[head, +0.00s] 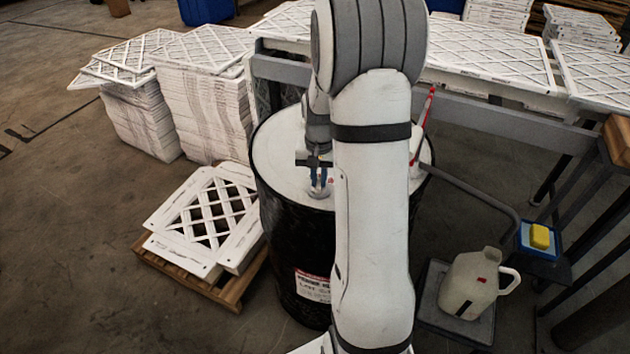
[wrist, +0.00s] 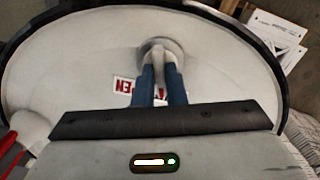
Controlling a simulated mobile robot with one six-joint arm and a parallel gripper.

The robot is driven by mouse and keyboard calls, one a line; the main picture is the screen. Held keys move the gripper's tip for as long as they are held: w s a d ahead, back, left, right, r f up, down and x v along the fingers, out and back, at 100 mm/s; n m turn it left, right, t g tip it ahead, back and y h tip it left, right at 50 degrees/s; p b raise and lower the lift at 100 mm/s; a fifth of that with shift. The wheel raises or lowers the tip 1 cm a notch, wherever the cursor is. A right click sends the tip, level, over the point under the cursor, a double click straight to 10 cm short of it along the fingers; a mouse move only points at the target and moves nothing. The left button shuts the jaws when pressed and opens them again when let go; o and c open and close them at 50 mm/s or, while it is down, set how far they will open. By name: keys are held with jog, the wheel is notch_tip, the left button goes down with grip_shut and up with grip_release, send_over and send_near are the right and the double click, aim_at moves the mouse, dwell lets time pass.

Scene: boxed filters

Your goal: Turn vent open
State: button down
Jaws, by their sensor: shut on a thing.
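A black drum (head: 290,235) with a white lid stands in the middle of the head view, partly hidden by my arm. The vent (wrist: 160,52) is a pale grey fitting on a round base on the lid. It also shows in the head view (head: 320,190), small, below my gripper. My gripper (wrist: 158,75) has blue fingers, shut on the vent from above. It appears in the head view (head: 319,172) over the lid.
A red-handled pump (head: 422,125) stands at the lid's right side and shows at the wrist view's left edge (wrist: 28,130). Stacked filters (head: 205,110) stand behind left. Filters on a pallet (head: 205,225) lie left. A beige jug (head: 475,285) stands right. A grey table rail (head: 480,125) runs behind.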

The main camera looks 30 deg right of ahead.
aim_at(319, 181)
jog(key=m+b, duration=0.1)
jog(key=m, duration=0.5)
jog(key=shift+m, duration=0.3)
jog(key=m+b, duration=0.1)
jog(key=m, duration=0.5)
jog(key=shift+m, duration=0.3)
jog(key=c, duration=1.5)
grip_release()
notch_tip(319, 181, up, 8)
jog(key=shift+f, duration=0.1)
